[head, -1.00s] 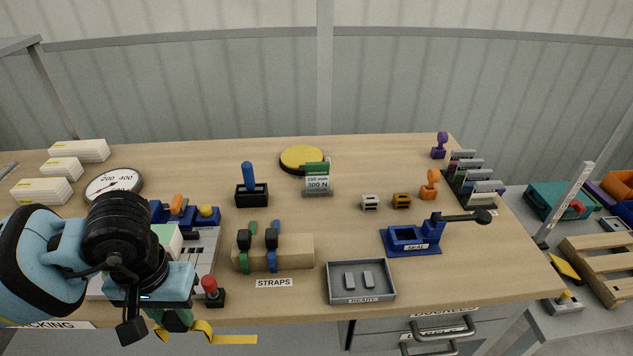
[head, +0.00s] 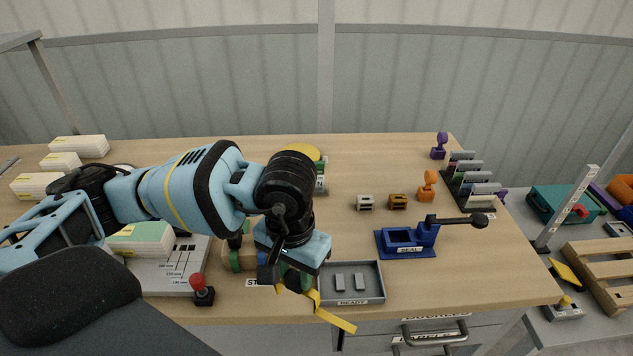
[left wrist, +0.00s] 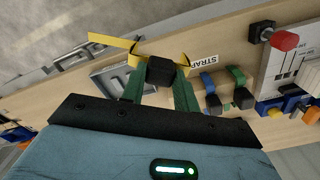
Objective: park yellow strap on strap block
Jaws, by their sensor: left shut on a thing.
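My left gripper (head: 296,282) is shut on the black buckle of the yellow strap (head: 338,320). The strap's yellow tail hangs over the table's front edge. In the left wrist view the buckle (left wrist: 161,71) sits between green fingers, with the yellow band (left wrist: 112,40) stretching to the left. The wooden strap block (head: 247,259) is just left of and behind the gripper, mostly hidden by my arm. In the left wrist view a blue strap (left wrist: 209,83) and a green strap (left wrist: 236,76) with black buckles stand at the block. My right gripper is out of view.
The grey READY tray (head: 352,283), holding two small grey pieces, is close right of the gripper. A blue SEAL press (head: 408,240) stands farther right. A red-knobbed switch (head: 202,290) stands left of the block, by a grey slotted panel (head: 180,272).

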